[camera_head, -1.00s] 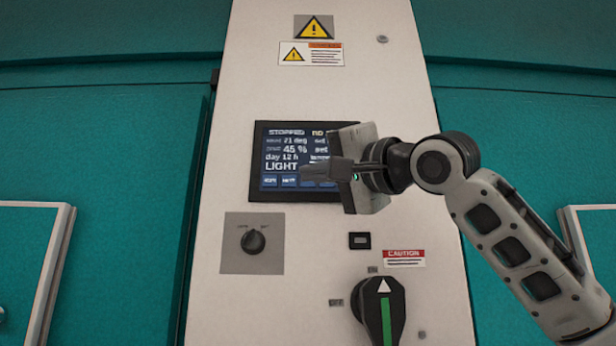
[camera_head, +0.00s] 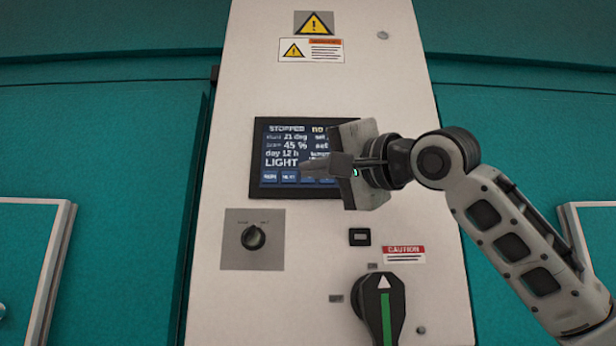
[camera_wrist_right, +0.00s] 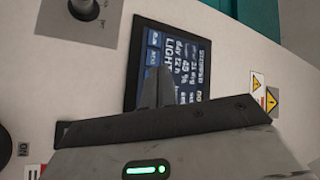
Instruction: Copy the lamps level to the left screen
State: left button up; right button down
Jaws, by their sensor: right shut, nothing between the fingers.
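The screen (camera_head: 281,148) is a dark panel on the white cabinet front. It reads STOPPED, 21 deg, 45 %, day 12 h and a larger LIGHT line, with a row of blue buttons along its bottom. My right gripper (camera_head: 304,168) is shut and empty, its fingertips in front of the lower part of the screen by the LIGHT line. The gripper and its body hide the screen's right side. In the right wrist view the screen (camera_wrist_right: 188,62) appears turned, with the fingers (camera_wrist_right: 158,88) over its lower edge. I cannot tell whether they touch it. My left gripper is out of view.
Below the screen are a small black knob (camera_head: 253,237) on a grey plate, a small black socket-like part (camera_head: 360,237) and a large black rotary switch (camera_head: 382,308) with a green stripe. Warning labels (camera_head: 311,50) sit above. Teal doors (camera_head: 120,200) flank the cabinet.

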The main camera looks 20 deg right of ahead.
jog(key=shift+w, duration=0.1)
dwell(0.8)
jog(key=shift+w+d, duration=0.1)
jog(key=shift+w, duration=0.25)
jog(key=shift+w+d+p, duration=0.15)
jog(key=shift+w+p, duration=0.15)
jog(key=shift+p, duration=0.2)
dwell(0.3)
dwell(0.4)
jog(key=shift+s+b, duration=0.35)
jog(key=shift+s, duration=0.05)
jog(key=shift+s+a, duration=0.25)
jog(key=shift+s, duration=0.1)
